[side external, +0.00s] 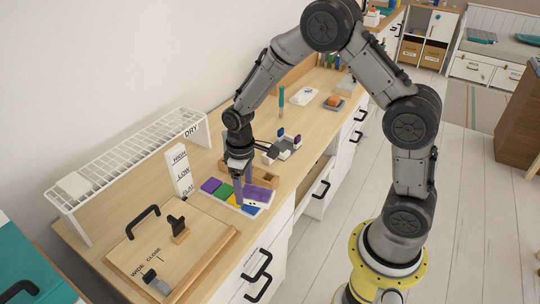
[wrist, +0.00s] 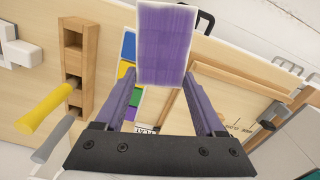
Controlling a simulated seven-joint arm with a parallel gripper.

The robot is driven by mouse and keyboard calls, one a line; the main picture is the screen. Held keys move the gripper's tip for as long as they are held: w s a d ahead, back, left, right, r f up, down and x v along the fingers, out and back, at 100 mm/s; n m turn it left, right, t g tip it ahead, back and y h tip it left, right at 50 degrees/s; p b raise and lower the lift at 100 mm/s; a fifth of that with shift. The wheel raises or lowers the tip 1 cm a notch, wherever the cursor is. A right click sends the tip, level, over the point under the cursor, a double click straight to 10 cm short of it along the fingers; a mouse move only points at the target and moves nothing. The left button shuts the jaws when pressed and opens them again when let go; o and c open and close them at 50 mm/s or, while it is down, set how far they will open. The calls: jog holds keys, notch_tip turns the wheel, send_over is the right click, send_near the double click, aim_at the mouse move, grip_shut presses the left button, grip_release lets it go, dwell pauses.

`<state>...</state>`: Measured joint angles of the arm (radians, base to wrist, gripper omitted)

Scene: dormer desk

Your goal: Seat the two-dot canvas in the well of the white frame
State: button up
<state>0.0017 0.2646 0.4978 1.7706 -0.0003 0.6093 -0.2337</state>
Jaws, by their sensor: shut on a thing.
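My gripper (side external: 243,200) is low over the near part of the desk, with its purple fingers pointing down. It is shut on a purple canvas (wrist: 165,45), which stands out beyond the fingertips in the wrist view. The canvas also shows in the side view (side external: 260,194), with small pale marks on its edge; I cannot clearly count them as dots. Below is a white-edged frame (side external: 229,204) with purple, green, blue and yellow squares, partly hidden by my gripper. Its coloured squares show behind the left finger in the wrist view (wrist: 128,47). I cannot tell whether canvas and frame touch.
A wooden slotted rack (side external: 230,168) stands behind my gripper. A white HIGH/LOW/FLAT sign (side external: 180,170) and a wire drying rack (side external: 130,155) are to the left. A wooden board (side external: 150,245) with a black handle lies nearer. A drawer (side external: 318,183) is open at the right.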

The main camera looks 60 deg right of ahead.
jog(key=s+d+r, duration=0.2)
jog(key=d+r, duration=0.2)
jog(key=d, duration=0.7)
jog(key=s+d+r, duration=0.2)
jog(key=d+r, duration=0.2)
jog(key=d, duration=0.7)
jog(key=shift+n, duration=0.4)
jog(key=w+d+f, duration=0.2)
jog(key=w+f, duration=0.1)
jog(key=w+d+f, duration=0.3)
jog(key=w, duration=0.1)
jog(key=w+d+f, duration=0.2)
jog(key=w, duration=0.1)
jog(key=shift+w+d+f, duration=0.25)
jog(key=shift+d+f, duration=0.05)
jog(key=shift+f, duration=0.1)
jog(key=shift+w+d+f, duration=0.2)
jog(key=shift+w+f, duration=0.1)
jog(key=shift+f, duration=0.15)
jog(key=shift+w+d+f, duration=0.2)
jog(key=shift+w+f, duration=0.1)
jog(key=shift+f, duration=1.5)
jog(key=shift+f, duration=0.4)
